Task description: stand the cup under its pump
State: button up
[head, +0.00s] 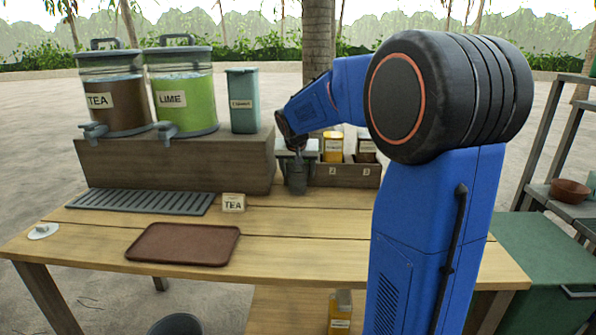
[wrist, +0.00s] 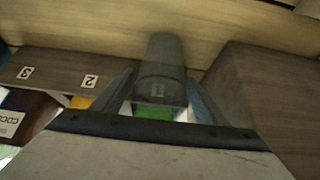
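A dark grey cup (head: 297,181) is upright at the front of the wooden bottle rack (head: 345,175), by its left end. My gripper (head: 297,157) reaches down over it from above. In the wrist view, the fingers lie along both sides of the cup (wrist: 162,65) and appear shut on it. I cannot tell whether its base touches the table. The rack has number tags 2 and 3, with an amber bottle (head: 332,147) and a second bottle (head: 366,152) behind them. A green patch (wrist: 155,112) shows behind the cup in the wrist view. The left slot and its pump are mostly hidden.
Tea (head: 120,105) and lime (head: 186,103) dispensers and a teal container (head: 243,100) stand on a wooden riser (head: 175,165) close left of the cup. A drip grate (head: 140,202), TEA sign (head: 233,202) and brown tray (head: 183,244) lie nearer. The table's front middle is clear.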

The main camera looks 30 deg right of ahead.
jog(key=shift+r, duration=0.1)
jog(key=v, duration=1.2)
dwell(0.5)
